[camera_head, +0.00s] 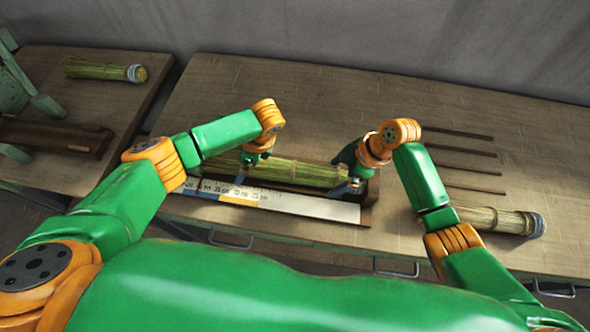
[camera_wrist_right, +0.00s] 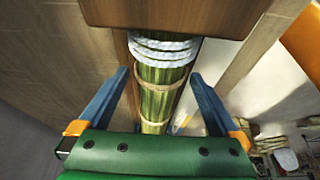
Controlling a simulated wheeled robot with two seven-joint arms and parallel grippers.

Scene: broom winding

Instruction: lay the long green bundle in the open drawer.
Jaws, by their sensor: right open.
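The long green bundle (camera_head: 295,172) lies in a dark wooden trough behind a measuring strip (camera_head: 290,202). In the right wrist view the bundle (camera_wrist_right: 160,100) has tan bands and white cord around its end, close to a wooden block (camera_wrist_right: 175,15). My right gripper (camera_head: 352,184) is open at the bundle's right end; its blue fingers (camera_wrist_right: 158,100) stand on either side, with gaps. My left gripper (camera_head: 247,172) is at the bundle's left part; its grip is too small to judge. Drawer handles (camera_head: 395,268) show along the table's front; no open drawer is clearly visible.
A shorter bundle (camera_head: 490,218) lies on the table (camera_head: 290,95) at the right, near several thin dark strips (camera_head: 468,152). Another bundle (camera_head: 100,70) lies on the left table (camera_head: 75,100). The table behind the trough is clear.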

